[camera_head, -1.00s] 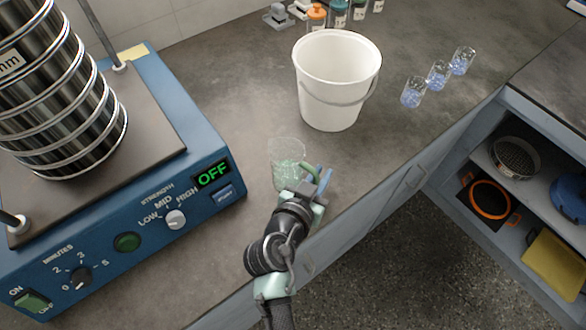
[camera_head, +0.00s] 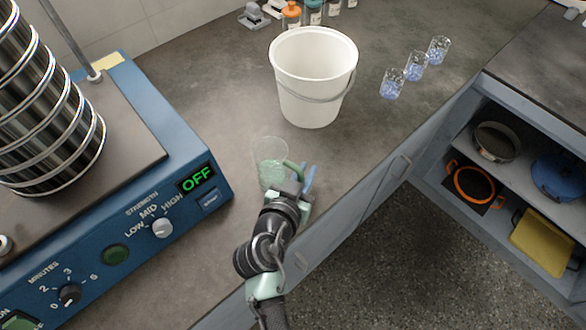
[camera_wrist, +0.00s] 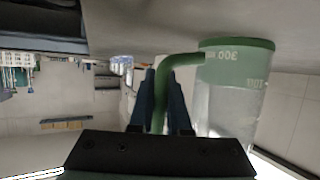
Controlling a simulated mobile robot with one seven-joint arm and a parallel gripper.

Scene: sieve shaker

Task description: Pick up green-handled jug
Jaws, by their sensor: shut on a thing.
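My gripper (camera_head: 307,178) is shut on the jug's green handle. The blue fingers (camera_wrist: 161,95) lie on either side of the handle in the wrist view. I cannot tell whether the jug touches the counter.
The blue sieve shaker (camera_head: 140,190) stands at left, its display reading OFF. A white bucket (camera_head: 312,85) stands behind the jug. Several clear glasses with blue contents (camera_head: 414,66) stand at right. An open shelf (camera_head: 520,180) with pans is at far right.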

